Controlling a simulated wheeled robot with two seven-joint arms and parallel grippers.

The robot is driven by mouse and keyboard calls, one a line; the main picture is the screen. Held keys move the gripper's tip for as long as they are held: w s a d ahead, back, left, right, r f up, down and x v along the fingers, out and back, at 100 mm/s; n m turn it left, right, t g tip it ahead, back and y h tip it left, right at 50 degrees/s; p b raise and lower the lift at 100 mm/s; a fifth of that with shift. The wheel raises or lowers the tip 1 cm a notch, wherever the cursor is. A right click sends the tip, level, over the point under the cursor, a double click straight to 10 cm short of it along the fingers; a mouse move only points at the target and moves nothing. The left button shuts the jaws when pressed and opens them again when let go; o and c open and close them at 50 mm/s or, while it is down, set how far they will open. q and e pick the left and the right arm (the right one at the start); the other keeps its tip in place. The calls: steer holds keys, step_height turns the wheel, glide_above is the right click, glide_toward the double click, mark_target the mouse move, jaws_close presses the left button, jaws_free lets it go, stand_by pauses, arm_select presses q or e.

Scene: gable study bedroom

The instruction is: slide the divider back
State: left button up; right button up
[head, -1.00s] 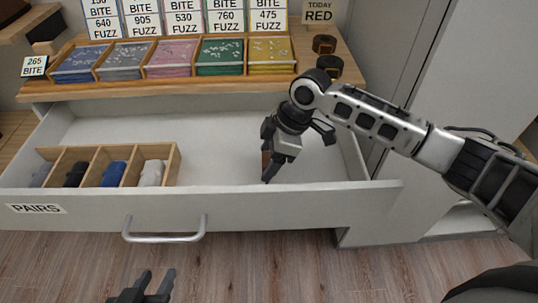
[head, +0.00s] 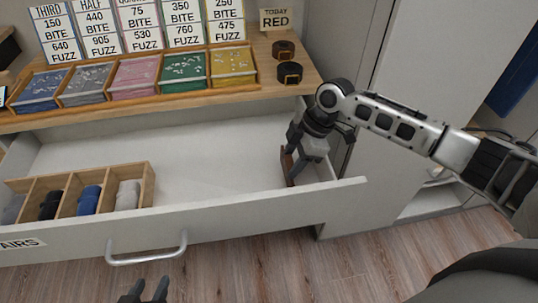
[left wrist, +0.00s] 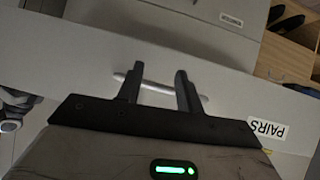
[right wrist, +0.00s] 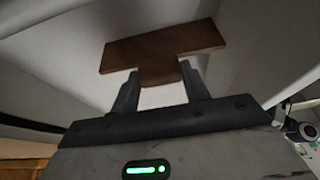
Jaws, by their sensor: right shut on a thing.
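The divider (head: 287,168) is a brown wooden piece standing in the right end of the open drawer (head: 200,236), near its right wall. My right gripper (head: 299,166) reaches down into the drawer and is shut on the divider. In the right wrist view the divider (right wrist: 163,49) looks T-shaped, its narrow stem between the fingers (right wrist: 162,88). My left gripper (head: 148,291) is empty and open in front of the drawer. In the left wrist view its fingers (left wrist: 158,88) are apart, with the drawer handle (left wrist: 150,86) seen beyond them.
A wooden box (head: 147,186) with several compartments of rolled socks sits at the drawer's left. The drawer floor between it and the divider is bare. On the counter (head: 270,92) above are trays of coloured pieces, price cards and two dark rolled belts (head: 289,72).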

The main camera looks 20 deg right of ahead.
steer(key=d, duration=0.3)
steer(key=s+d, duration=0.1)
steer(key=d, duration=0.1)
steer(key=shift+d+p, duration=0.3)
steer(key=o, duration=1.4)
steer(key=shift+r, duration=0.1)
steer(key=v, duration=1.6)
steer(key=shift+s, duration=0.1)
